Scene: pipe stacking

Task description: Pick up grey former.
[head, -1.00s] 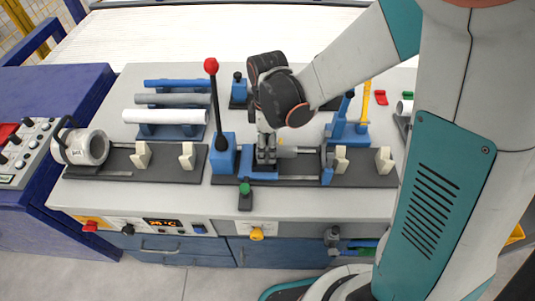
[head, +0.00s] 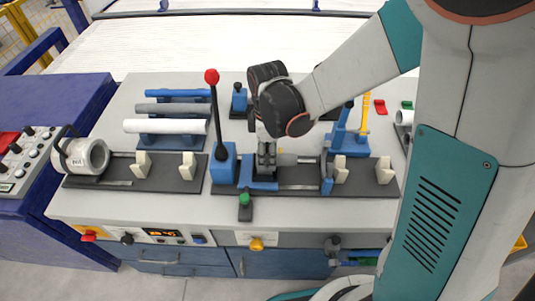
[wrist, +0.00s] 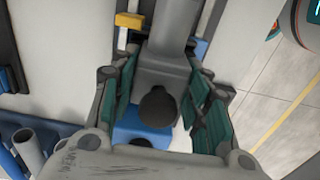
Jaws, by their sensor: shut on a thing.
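My gripper (head: 265,170) is at the blue-ended dark fixture in the middle of the bench, just right of the red-knobbed lever. In the wrist view, my green-padded fingers (wrist: 160,110) stand on both sides of the grey former (wrist: 168,68) and are shut on it. The former is a grey block with a round bar running away from it and a dark round end. In the head view only a short grey piece of the former (head: 287,159) shows right of my fingers; the rest is hidden. I cannot tell whether it is clear of the fixture.
The red-knobbed lever (head: 214,115) stands close left of my gripper. Blue, grey and white pipes (head: 165,127) lie on a rack at the left. A white cylindrical heater (head: 82,155) is at far left. A blue stand (head: 345,137) is at right.

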